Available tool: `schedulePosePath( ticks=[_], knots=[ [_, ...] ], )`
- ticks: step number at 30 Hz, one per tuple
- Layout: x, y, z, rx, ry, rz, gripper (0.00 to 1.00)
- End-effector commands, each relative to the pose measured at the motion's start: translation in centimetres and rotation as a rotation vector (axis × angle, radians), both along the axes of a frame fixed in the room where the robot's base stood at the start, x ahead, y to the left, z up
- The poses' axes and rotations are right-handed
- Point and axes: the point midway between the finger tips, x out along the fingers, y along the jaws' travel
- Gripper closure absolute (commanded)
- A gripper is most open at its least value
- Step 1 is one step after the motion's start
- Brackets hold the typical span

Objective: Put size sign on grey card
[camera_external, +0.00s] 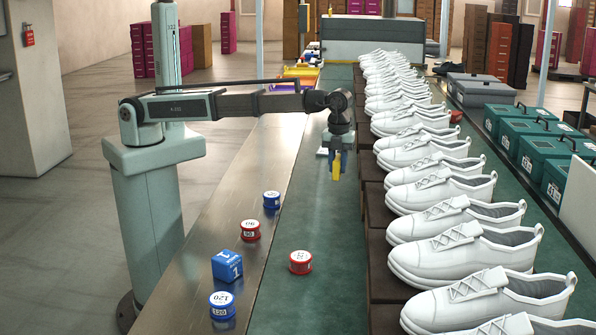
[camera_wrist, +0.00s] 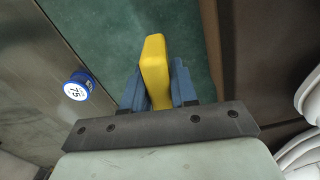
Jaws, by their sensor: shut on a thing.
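My gripper (camera_external: 336,168) is shut on a yellow block (camera_external: 336,167) and holds it above the green belt. In the wrist view the yellow block (camera_wrist: 154,72) stands up between the two blue fingers of my gripper (camera_wrist: 158,85). No marking on it can be read, so I cannot tell if it is the size sign. I cannot make out a grey card in either view.
White shoes (camera_external: 440,180) stand in a long row on brown boxes, right of the belt. Red and blue numbered tins (camera_external: 300,262) and a blue cube (camera_external: 227,265) are at the front. A blue tin (camera_wrist: 78,86) lies left in the wrist view. Green cases (camera_external: 550,155) stand far right.

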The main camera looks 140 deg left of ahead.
Motion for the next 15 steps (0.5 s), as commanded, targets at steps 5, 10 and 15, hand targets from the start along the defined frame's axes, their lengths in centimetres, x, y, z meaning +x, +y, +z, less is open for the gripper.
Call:
schedulePosePath(
  ticks=[5, 10, 15],
  knots=[
    [0.0, 0.0, 0.8, 0.0, 0.0, 0.0, 1.0],
    [-0.5, 0.9, 0.8, -0.001, 0.001, 0.013, 1.0],
    [-2.5, 4.2, 0.8, 0.0, 0.0, 0.064, 1.0]
  ],
)
